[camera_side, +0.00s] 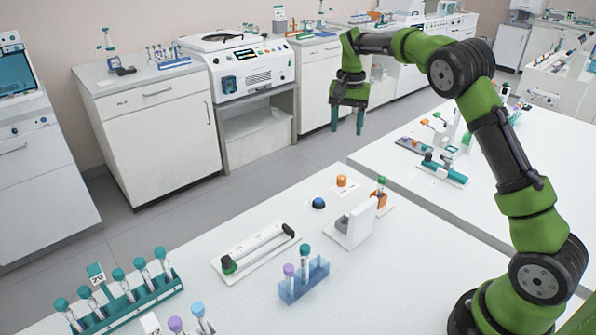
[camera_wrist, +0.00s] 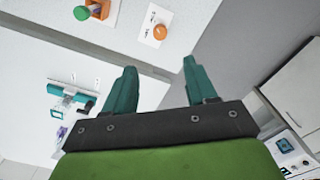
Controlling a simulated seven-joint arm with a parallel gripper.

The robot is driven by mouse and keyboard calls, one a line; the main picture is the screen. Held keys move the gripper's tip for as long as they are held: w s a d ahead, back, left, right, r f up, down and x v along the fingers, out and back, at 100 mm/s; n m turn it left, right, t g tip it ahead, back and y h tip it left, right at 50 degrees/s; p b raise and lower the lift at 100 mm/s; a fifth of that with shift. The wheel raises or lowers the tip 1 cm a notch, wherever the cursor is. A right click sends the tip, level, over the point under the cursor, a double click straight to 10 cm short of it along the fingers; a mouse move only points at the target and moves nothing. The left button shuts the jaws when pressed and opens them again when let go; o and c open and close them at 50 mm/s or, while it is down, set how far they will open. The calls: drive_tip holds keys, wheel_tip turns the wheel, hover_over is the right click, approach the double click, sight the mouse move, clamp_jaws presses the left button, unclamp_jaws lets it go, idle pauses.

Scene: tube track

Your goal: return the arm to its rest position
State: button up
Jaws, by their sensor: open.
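My gripper (camera_side: 347,118) hangs in the air, fingers pointing down, past the far edge of the white bench in the side view. Its two green fingers are apart with nothing between them. In the wrist view the gripper (camera_wrist: 158,85) also shows open and empty, with the bench edge and grey floor below. My arm bends up from the lower right and reaches over to the left.
The white bench (camera_side: 390,285) holds a teal tube rack (camera_side: 135,304), a blue rack (camera_side: 304,280) with tubes, a white track (camera_side: 255,250), a white block (camera_side: 352,228), and an orange knob (camera_side: 341,181). Cabinets and a white machine (camera_side: 255,75) stand behind. The air around my gripper is clear.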

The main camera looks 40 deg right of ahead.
drive_tip(key=shift+d+r, duration=0.1)
drive_tip(key=shift+r, duration=0.1)
drive_tip(key=s+a+r+n+t, duration=0.2)
drive_tip(key=s+a, duration=0.3)
drive_tip(key=s, duration=0.4)
drive_tip(key=s+a+r+n+t+y, duration=0.1)
drive_tip(key=s+a+r+n+t, duration=0.1)
drive_tip(key=s+a, duration=0.4)
drive_tip(key=s+a+r+n+t+y, duration=0.1)
drive_tip(key=s+a, duration=0.5)
drive_tip(key=s, duration=0.6)
drive_tip(key=shift+a+r+n+t, duration=0.15)
drive_tip(key=shift+r+n+t, duration=0.75)
drive_tip(key=shift+n+t, duration=0.2)
drive_tip(key=shift+s, duration=0.1)
